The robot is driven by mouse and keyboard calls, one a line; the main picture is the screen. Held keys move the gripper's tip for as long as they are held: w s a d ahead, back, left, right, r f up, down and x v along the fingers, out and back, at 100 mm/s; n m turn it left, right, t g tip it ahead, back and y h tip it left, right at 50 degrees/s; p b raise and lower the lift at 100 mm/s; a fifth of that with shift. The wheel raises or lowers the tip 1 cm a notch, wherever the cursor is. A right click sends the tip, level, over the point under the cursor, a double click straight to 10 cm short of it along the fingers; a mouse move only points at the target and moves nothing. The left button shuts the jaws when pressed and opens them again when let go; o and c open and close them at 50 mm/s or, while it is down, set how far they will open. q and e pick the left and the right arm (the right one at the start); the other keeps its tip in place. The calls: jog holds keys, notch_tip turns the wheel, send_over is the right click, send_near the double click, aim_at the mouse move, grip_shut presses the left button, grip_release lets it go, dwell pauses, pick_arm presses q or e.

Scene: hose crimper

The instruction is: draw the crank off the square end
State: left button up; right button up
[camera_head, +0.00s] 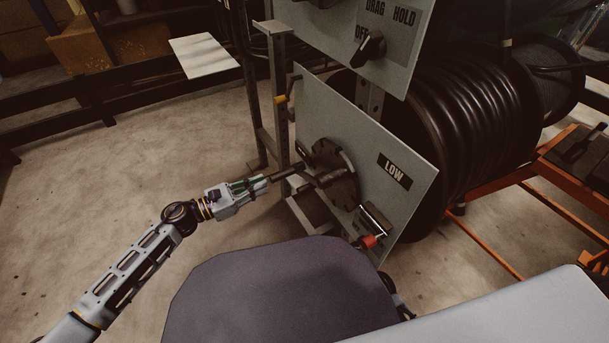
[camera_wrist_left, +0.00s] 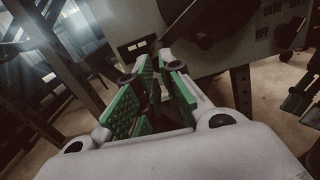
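The dark crank (camera_head: 286,173) stands out from a round black disc (camera_head: 338,174) on the lower grey panel (camera_head: 318,108). Its handle points left toward my left gripper (camera_head: 264,184). The fingertips meet the handle's outer end. In the left wrist view, the green-padded fingers (camera_wrist_left: 155,82) stand a little apart with a dark shape between them, which looks like the crank handle. The square end is hidden behind the crank and disc.
A switch panel (camera_head: 385,36) stands above. A black hose reel (camera_head: 470,125) is behind. A metal post (camera_head: 280,90) rises left of the panel. Floor at left is clear.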

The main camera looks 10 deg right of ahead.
pick_arm(q)
jog(key=shift+o, duration=0.8)
jog(key=shift+d, duration=0.1)
jog(key=v, duration=1.2)
jog(key=shift+r, duration=0.1)
